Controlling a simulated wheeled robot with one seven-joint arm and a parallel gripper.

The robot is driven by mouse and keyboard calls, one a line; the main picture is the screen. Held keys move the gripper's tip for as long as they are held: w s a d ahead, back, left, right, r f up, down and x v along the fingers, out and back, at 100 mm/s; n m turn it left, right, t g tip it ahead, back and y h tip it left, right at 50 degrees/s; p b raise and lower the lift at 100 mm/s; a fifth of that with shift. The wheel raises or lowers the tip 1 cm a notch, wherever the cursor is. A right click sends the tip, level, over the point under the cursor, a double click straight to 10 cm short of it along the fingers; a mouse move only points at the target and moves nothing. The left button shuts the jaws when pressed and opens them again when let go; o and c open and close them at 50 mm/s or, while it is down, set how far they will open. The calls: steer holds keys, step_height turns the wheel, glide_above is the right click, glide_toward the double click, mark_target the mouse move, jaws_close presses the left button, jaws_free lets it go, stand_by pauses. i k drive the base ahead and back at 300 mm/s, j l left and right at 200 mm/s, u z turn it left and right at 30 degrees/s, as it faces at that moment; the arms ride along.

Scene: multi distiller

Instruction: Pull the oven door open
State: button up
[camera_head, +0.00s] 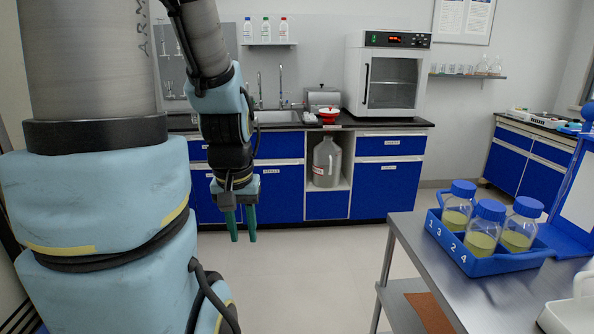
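The oven (388,76) is a white box on the black counter at the back, right of centre. Its glass-windowed door (392,83) looks shut. A dark vertical handle (366,84) runs along the door's left side, and a red digital display sits above the door. My gripper (242,238) hangs with its green fingers pointing down, left of the oven and lower in the picture. It is well apart from the handle. A gap shows between the two fingers, and nothing is between them.
Blue cabinets (388,188) and the counter (391,121) lie below the oven. A red-and-white pot (328,115) stands left of it. At right, a metal table (425,247) bears a blue rack (492,262) with three capped bottles. Open floor (310,255) lies between.

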mark_target(391, 83)
steer(key=i+u, duration=0.15)
steer(key=i, duration=0.35)
steer(key=i+l+u, duration=0.2)
steer(key=i, duration=0.3)
steer(key=i+l+u, duration=0.15)
steer(key=i, duration=0.3)
steer(key=i+l+u, duration=0.2)
steer(key=i, duration=0.3)
steer(key=i+l+u, duration=0.1)
steer(key=i+l, duration=0.2)
steer(key=i+l+u, duration=0.1)
steer(key=i+l, duration=0.15)
steer(key=l, duration=0.3)
steer(key=i+l+u, duration=0.1)
steer(key=i+l, duration=0.15)
steer(key=l, duration=0.2)
